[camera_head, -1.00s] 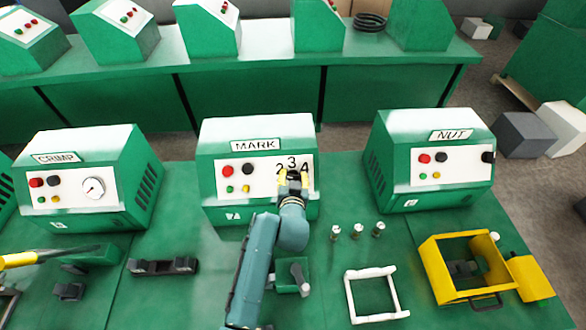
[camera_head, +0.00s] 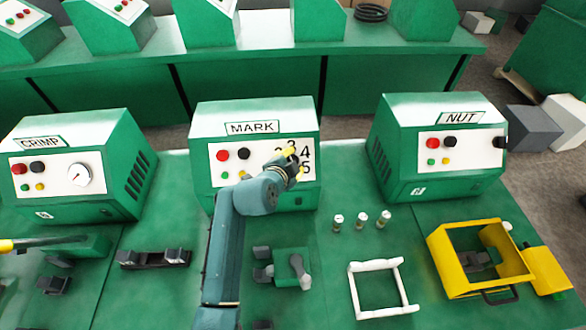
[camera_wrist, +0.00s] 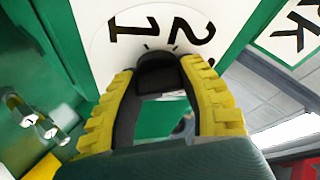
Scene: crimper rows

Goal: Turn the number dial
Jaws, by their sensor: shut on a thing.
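The MARK machine (camera_head: 206,130) is a green box with a white front panel. Its number dial (camera_head: 307,152) is at the right of that panel, with 3, 4 and 5 showing around my gripper. In the wrist view the dial face (camera_wrist: 150,22) shows the numbers 1 and 2. My gripper (camera_head: 291,153) is in front of the dial, its yellow fingers closed on the dark knob (camera_wrist: 162,75) at the dial's centre. My wrist and fingers hide part of the dial in the head view.
Red, black, green and yellow buttons (camera_head: 223,155) are left of the dial. The CRIMP machine (camera_head: 125,170) and NUT machine (camera_head: 400,145) stand either side. A white frame (camera_head: 383,290), small metal pieces (camera_head: 361,220) and a yellow frame (camera_head: 440,262) are on the bench.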

